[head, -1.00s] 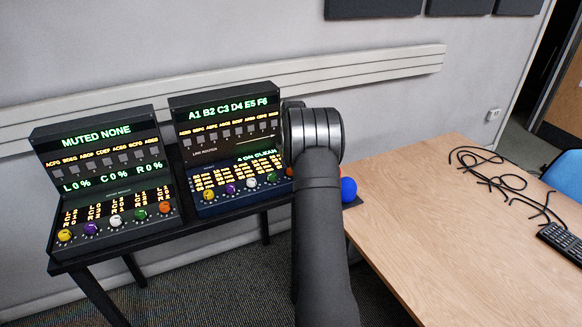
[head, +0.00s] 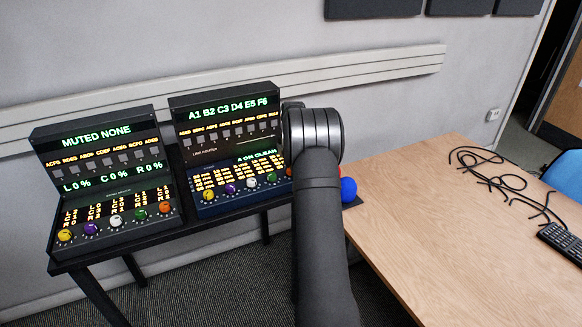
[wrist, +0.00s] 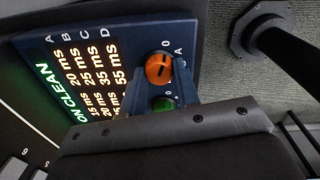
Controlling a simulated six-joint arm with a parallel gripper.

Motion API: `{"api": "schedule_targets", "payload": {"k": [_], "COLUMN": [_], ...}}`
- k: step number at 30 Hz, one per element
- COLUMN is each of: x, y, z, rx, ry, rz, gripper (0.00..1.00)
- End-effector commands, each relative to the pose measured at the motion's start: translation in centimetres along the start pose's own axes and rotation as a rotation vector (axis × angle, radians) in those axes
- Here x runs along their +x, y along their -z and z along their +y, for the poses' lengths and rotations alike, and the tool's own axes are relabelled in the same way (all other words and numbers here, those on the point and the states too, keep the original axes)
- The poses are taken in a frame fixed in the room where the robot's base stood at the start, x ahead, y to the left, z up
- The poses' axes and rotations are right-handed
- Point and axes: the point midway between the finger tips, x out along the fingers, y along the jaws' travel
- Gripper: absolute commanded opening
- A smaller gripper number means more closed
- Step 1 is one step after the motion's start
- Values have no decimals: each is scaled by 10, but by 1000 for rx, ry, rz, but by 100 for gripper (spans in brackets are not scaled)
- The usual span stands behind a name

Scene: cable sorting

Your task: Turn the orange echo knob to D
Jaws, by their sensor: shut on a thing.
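The orange echo knob (wrist: 158,68) is on the blue console's front strip, with a dark pointer line on its face. An A and a 0 are printed beside it. Only an orange sliver of it (head: 290,171) shows in the head view, beside my arm. My gripper (wrist: 161,83) is at the orange knob and shut on it; the fingers are only partly visible. The green knob (wrist: 162,104) is just beside, partly covered by my gripper. In the head view my arm hides the gripper. The blue console (head: 225,120) shows lit letters and numbers.
Yellow (head: 208,194), purple (head: 230,188) and white knobs (head: 251,182) line the same console. A second console (head: 100,170) with its own orange knob (head: 165,208) stands left. A blue ball (head: 349,189) is right of my arm. Cables (head: 495,180) lie on the wooden table (head: 430,240).

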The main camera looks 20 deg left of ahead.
Motion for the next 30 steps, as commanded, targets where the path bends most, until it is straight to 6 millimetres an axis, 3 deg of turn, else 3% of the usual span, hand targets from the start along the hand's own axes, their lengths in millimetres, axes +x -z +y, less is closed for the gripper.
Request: {"api": "schedule_targets", "payload": {"k": [30], "x": [0], "y": [1], "z": [2], "rx": [923], "ry": [0], "rz": [-52], "gripper": [6]}}
